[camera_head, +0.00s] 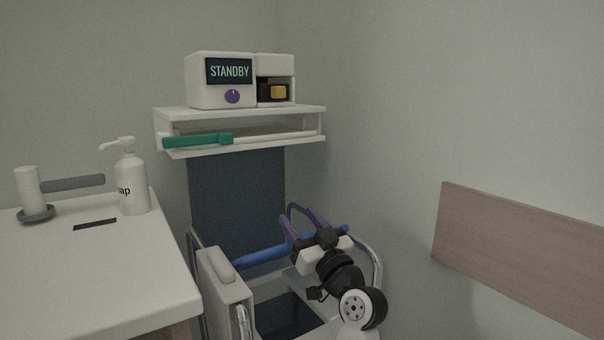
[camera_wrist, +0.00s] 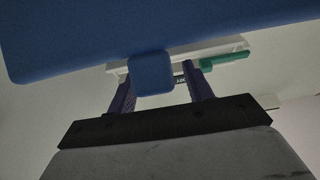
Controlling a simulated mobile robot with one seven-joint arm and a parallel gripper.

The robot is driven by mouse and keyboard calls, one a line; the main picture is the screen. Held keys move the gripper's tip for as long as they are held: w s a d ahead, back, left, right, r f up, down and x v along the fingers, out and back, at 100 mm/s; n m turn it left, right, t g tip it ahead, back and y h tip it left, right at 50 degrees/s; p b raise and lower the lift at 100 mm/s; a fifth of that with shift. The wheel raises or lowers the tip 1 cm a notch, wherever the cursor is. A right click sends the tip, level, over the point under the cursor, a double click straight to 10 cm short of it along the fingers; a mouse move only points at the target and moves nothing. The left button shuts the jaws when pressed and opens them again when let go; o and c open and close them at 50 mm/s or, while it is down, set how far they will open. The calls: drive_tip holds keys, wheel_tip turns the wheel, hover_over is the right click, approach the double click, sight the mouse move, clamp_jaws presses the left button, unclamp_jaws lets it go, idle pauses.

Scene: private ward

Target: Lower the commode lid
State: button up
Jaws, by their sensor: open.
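The blue commode lid (camera_head: 262,257) shows as a thin, slanting strip above the dark seat opening (camera_head: 285,316), so I see it nearly edge-on and lifted off the seat. In the wrist view the lid (camera_wrist: 90,40) fills the upper part, with a square blue tab (camera_wrist: 152,73) at its edge. My gripper (camera_head: 303,212) is at the right part of the lid, its purple fingers pointing up and away. In the wrist view the open fingers (camera_wrist: 160,82) stand on either side of the tab. Whether they touch it I cannot tell.
The commode has a dark backrest (camera_head: 237,200) and a left armrest panel (camera_head: 226,285). A wall shelf (camera_head: 240,111) with a STANDBY device (camera_head: 221,80) and green-handled drawer (camera_head: 197,140) is above. A counter (camera_head: 95,275) with a soap bottle (camera_head: 131,185) stands left; a wooden panel (camera_head: 520,260) is right.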

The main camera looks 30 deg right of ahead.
wheel_tip(320, 180, up, 19)
drive_tip(key=p, duration=0.3)
drive_tip(key=shift+f, duration=0.2)
